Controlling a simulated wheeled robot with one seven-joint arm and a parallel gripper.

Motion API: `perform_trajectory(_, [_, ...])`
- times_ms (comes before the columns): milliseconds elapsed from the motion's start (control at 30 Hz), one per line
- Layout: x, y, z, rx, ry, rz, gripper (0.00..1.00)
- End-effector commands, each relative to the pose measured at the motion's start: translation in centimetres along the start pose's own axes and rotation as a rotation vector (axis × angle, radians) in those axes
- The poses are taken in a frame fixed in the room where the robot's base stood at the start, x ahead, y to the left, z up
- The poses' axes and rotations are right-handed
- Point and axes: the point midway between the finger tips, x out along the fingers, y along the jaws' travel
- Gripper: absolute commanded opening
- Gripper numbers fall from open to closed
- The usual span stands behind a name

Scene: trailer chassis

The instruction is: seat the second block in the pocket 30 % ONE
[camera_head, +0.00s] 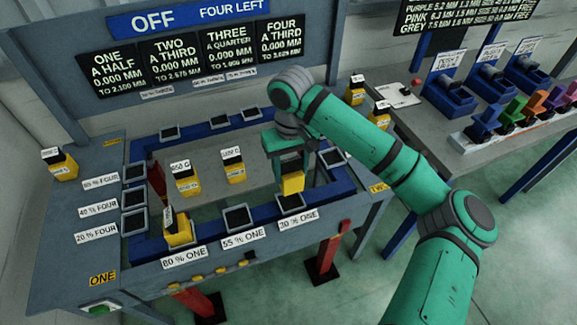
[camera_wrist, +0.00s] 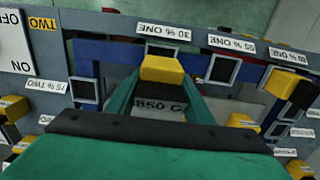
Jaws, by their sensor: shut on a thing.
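My gripper (camera_head: 291,160) is shut on a yellow block (camera_head: 292,183). In the wrist view the held block (camera_wrist: 162,69) has a white face reading "850 G" between the fingers. The block is near the pocket (camera_wrist: 158,50) behind the "30 % ONE" label (camera_wrist: 164,32), and partly covers it. The head view also shows that label (camera_head: 298,222). I cannot tell whether the block touches the pocket or hangs above it. Another yellow block (camera_head: 178,231) stands in the pocket by the "80 % ONE" label (camera_head: 184,257).
The "55 % ONE" pocket (camera_head: 237,218) is empty. Two yellow blocks (camera_head: 186,181) (camera_head: 234,170) stand on the grey inner plate. Empty pockets line the left side and back of the blue frame (camera_head: 225,127). A bench (camera_head: 440,130) with coloured parts stands at the right.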

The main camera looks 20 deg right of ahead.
Motion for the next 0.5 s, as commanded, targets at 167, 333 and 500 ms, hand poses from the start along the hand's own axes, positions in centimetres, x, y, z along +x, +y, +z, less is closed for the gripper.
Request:
perform_trajectory(167, [-0.1,0.1,0.0,0.001,0.002,0.0,0.0])
perform_trajectory(333, [0.0,0.0,0.1,0.001,0.002,-0.002,0.0])
perform_trajectory(500, [1.0,0.0,0.1,0.001,0.0,-0.001,0.0])
